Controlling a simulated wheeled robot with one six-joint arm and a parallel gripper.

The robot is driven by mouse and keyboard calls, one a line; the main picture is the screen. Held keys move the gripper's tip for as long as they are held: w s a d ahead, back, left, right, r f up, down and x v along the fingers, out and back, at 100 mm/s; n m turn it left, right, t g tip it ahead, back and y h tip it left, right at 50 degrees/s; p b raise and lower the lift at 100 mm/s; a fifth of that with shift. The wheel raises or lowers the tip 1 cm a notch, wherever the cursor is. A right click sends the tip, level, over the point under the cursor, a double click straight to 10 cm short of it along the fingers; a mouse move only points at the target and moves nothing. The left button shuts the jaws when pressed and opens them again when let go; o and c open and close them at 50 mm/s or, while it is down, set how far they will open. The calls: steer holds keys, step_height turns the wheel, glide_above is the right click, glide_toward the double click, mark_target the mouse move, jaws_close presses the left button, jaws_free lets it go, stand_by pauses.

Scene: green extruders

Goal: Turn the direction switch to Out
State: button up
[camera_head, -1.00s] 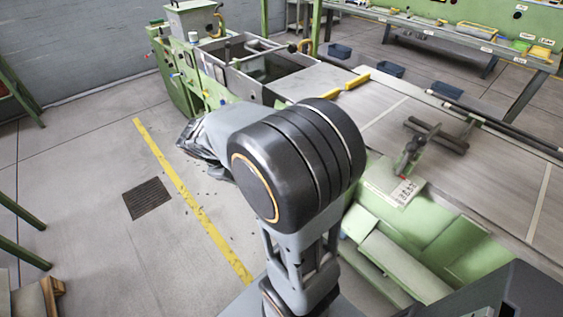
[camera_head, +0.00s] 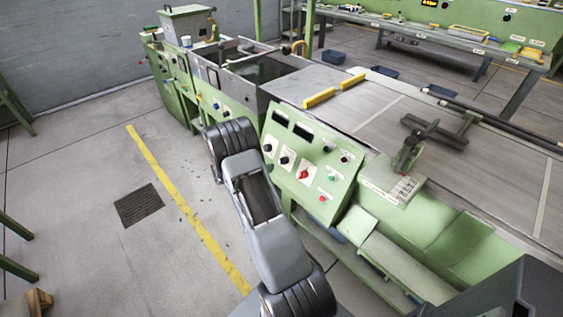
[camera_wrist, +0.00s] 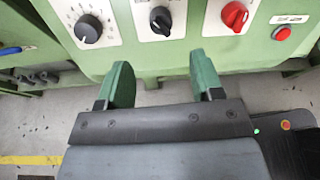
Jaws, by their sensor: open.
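The green control panel (camera_head: 318,152) faces me at the middle of the head view. It carries a dial with a printed scale (camera_wrist: 88,30), a black rotary switch on a white plate (camera_wrist: 160,20) and a red rotary switch (camera_wrist: 235,16). The black switch (camera_head: 285,160) and the red switch (camera_head: 304,174) also show in the head view. The labels are too small to read, so I cannot tell which is the direction switch. My gripper (camera_wrist: 161,72) is open and empty, its green fingers below the black switch and apart from the panel. The head view does not show it.
A red button (camera_wrist: 283,33) sits right of the red switch. Blue-handled equipment (camera_wrist: 12,50) is left in the wrist view. The conveyor bed (camera_head: 485,150) lies right of the panel. Free floor (camera_head: 90,170) is left of the machine.

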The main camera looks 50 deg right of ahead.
mark_target(281, 159)
steer(key=x, duration=0.9)
steer(key=shift+s+d+f, duration=0.1)
steer(key=shift+d+f, duration=0.05)
steer(key=shift+d, duration=0.15)
steer(key=shift+c, duration=0.3)
steer(key=c, duration=0.9)
steer(key=shift+o, duration=0.2)
